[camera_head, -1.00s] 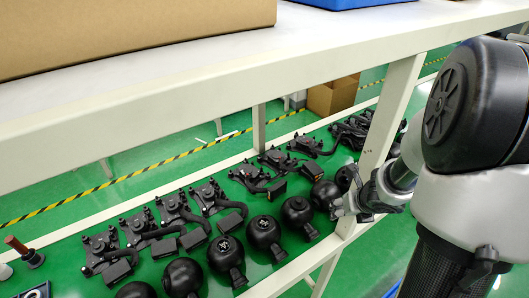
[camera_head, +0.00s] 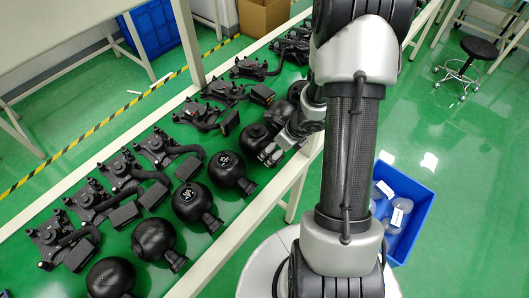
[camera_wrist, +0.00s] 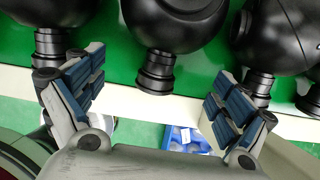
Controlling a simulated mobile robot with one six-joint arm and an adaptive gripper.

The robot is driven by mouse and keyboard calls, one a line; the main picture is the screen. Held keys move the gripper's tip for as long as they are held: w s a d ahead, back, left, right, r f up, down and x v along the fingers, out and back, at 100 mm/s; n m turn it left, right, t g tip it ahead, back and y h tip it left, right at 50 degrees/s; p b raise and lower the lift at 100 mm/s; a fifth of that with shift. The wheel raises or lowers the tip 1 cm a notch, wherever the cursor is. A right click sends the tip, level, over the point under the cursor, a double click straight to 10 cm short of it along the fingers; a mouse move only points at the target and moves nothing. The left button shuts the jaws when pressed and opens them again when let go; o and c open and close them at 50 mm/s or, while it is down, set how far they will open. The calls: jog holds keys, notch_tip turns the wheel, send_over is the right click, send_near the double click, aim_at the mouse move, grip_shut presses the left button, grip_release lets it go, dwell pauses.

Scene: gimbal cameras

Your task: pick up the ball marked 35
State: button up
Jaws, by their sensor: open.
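Several black balls with short cylindrical necks line the near edge of the green-topped table. Two show white marks on top: one ball (camera_head: 192,204) and another (camera_head: 229,172) to its right. I cannot read either number, so I cannot tell which is 35. My gripper (camera_head: 270,154) is at the table edge beside the right marked ball, partly hidden by my arm. In the wrist view my gripper (camera_wrist: 150,98) is open and empty. A black ball (camera_wrist: 178,22) lies ahead between the fingers, its neck (camera_wrist: 156,74) pointing toward me. No mark shows there.
Black gimbal units (camera_head: 120,174) stand in a row behind the balls. The table's pale front rail (camera_head: 232,242) runs near my gripper. A blue bin (camera_head: 408,212) with clear items sits on the floor right of my arm. A stool (camera_head: 470,62) stands at the upper right.

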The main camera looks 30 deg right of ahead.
jog(key=b+x, duration=0.1)
jog(key=x, duration=0.3)
jog(key=b+x, duration=0.1)
jog(key=x, duration=0.1)
jog(key=shift+w+a+f+b, duration=0.1)
jog(key=shift+w+b, duration=0.25)
jog(key=shift+w, duration=0.05)
jog(key=c, duration=2.1)
